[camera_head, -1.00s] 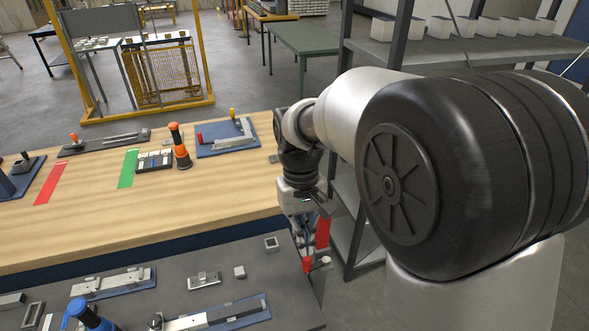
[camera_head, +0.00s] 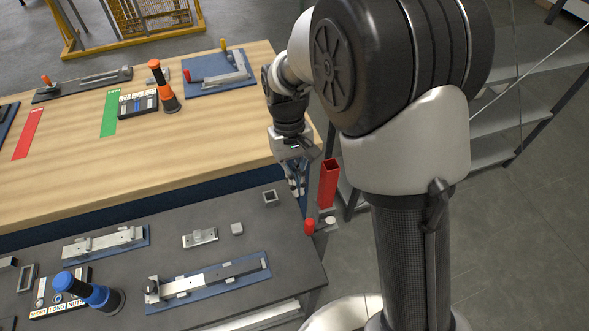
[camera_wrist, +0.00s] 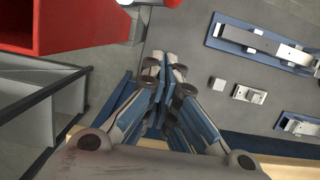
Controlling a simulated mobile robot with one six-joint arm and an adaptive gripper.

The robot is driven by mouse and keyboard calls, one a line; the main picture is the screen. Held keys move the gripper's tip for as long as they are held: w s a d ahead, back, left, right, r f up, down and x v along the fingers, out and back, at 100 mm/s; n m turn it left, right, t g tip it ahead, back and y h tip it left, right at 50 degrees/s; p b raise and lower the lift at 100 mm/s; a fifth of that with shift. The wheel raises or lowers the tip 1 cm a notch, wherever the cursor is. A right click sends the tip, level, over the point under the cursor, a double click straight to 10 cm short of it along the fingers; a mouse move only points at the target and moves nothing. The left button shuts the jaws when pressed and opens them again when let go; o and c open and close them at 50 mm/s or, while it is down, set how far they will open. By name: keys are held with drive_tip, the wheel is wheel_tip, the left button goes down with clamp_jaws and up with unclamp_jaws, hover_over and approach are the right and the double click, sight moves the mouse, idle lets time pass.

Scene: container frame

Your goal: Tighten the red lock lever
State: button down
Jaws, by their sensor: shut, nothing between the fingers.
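My gripper (camera_head: 299,192) hangs off the right end of the two benches, beside an upright red box-like tube (camera_head: 328,183). In the wrist view its fingers (camera_wrist: 165,62) are shut and empty over the dark bench surface. A small red cylinder (camera_head: 309,227) stands by the dark bench's right edge, just below the fingers and apart from them. A small red handle (camera_head: 187,75) shows on the blue-plate fixture (camera_head: 222,88) on the wooden bench, well left of my gripper. I cannot tell for sure which red part is the lock lever.
The dark bench (camera_head: 110,220) bears metal fixtures on blue plates, small blocks and a blue-handled tool (camera_head: 88,292). The wooden bench (camera_head: 75,190) holds an orange-handled tool (camera_head: 163,85). A grey shelf rack (camera_head: 500,115) stands at the right. The red tube's wall (camera_wrist: 65,25) is close in the wrist view.

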sight(321, 223)
drive_tip(key=s+f, duration=0.1)
drive_tip(key=s+d+f+b, duration=0.1)
drive_tip(key=s, duration=0.1)
drive_tip(key=s+f, duration=0.1)
drive_tip(key=shift+s+d, duration=0.2)
drive_tip(key=shift+s, duration=0.1)
drive_tip(key=shift+a, duration=0.1)
